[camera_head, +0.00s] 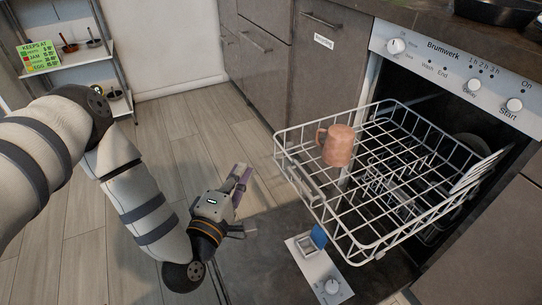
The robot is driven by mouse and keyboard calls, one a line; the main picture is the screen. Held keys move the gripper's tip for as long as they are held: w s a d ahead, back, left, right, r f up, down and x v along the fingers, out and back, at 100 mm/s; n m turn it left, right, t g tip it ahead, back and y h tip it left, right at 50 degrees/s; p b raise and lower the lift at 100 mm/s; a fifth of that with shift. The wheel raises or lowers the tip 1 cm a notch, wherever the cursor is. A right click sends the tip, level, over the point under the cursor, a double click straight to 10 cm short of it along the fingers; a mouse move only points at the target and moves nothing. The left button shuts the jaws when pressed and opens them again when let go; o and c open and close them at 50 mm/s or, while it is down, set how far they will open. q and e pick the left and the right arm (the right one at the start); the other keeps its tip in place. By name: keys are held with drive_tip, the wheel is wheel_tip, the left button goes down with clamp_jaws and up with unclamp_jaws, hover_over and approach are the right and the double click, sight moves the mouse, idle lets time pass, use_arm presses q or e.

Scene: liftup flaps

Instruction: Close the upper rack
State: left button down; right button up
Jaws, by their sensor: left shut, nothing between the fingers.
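The upper rack (308,194) is a white wire basket, pulled out of the dishwasher towards the left. A pinkish-brown mug (338,147) sits in it near its left end. Plates (478,172) stand at its right end, by the dishwasher opening. My right gripper is not in view.
The dishwasher door (318,270) lies open below the rack, with a blue-lidded compartment and a knob. The control panel (455,68) is at the upper right. Dark cabinets (262,50) stand behind. A shelf (75,58) is at the upper left. Wooden floor (190,130) is clear between.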

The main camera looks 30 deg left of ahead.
use_arm(q)
drive_tip(key=w+d+b, duration=0.1)
drive_tip(key=w, duration=0.8)
drive_tip(key=shift+d, duration=0.4)
drive_tip(key=shift+f+b, duration=0.1)
drive_tip(key=shift+b, duration=0.2)
